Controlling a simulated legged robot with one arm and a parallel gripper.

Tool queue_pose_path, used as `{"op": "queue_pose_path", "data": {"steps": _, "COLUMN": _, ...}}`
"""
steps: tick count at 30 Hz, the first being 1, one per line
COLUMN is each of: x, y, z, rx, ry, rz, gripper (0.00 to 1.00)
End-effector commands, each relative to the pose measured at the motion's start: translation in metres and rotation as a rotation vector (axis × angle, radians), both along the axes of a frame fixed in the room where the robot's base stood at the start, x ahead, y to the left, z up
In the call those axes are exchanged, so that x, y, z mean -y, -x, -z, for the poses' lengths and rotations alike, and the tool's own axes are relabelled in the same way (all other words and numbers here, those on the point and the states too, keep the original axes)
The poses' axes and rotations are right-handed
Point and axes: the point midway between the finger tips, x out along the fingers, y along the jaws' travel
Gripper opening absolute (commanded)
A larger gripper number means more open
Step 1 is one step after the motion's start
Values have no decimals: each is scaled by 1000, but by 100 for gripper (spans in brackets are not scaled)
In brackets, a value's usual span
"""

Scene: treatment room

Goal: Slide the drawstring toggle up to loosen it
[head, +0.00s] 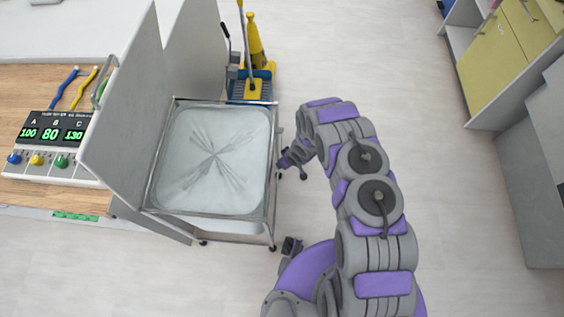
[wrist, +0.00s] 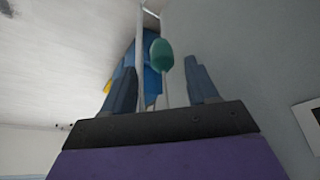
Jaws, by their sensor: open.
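A green rounded piece, which looks like the drawstring toggle (wrist: 161,54), shows in the wrist view on a thin pale cord (wrist: 164,92). My gripper (wrist: 162,74) is open, with one dark finger on each side of the toggle and cord. The toggle lies between the fingers in the picture, and I cannot tell its depth from them. In the head view my gripper (head: 289,157) is beside the right side of a square metal-framed cart with a whitish gathered cover (head: 190,185). The toggle cannot be made out in the head view.
Upright grey panels (head: 125,110) stand at the cart's left and back. A yellow and blue mop set (head: 257,82) stands behind it. A wooden table with a control box (head: 50,140) is at left. Yellow-fronted cabinets (head: 505,65) are at right. Floor between is clear.

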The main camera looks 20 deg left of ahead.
Motion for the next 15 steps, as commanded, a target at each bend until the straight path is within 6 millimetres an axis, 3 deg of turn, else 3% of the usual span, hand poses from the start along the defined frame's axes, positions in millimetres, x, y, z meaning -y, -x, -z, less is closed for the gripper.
{"op": "queue_pose_path", "data": {"steps": 6, "x": -13, "y": -6, "z": 31, "rx": 0, "ry": 5, "rz": -2, "gripper": 59}}
{"op": "queue_pose_path", "data": {"steps": 15, "x": -17, "y": -11, "z": 44, "rx": 3, "ry": 2, "rz": 0, "gripper": 59}}
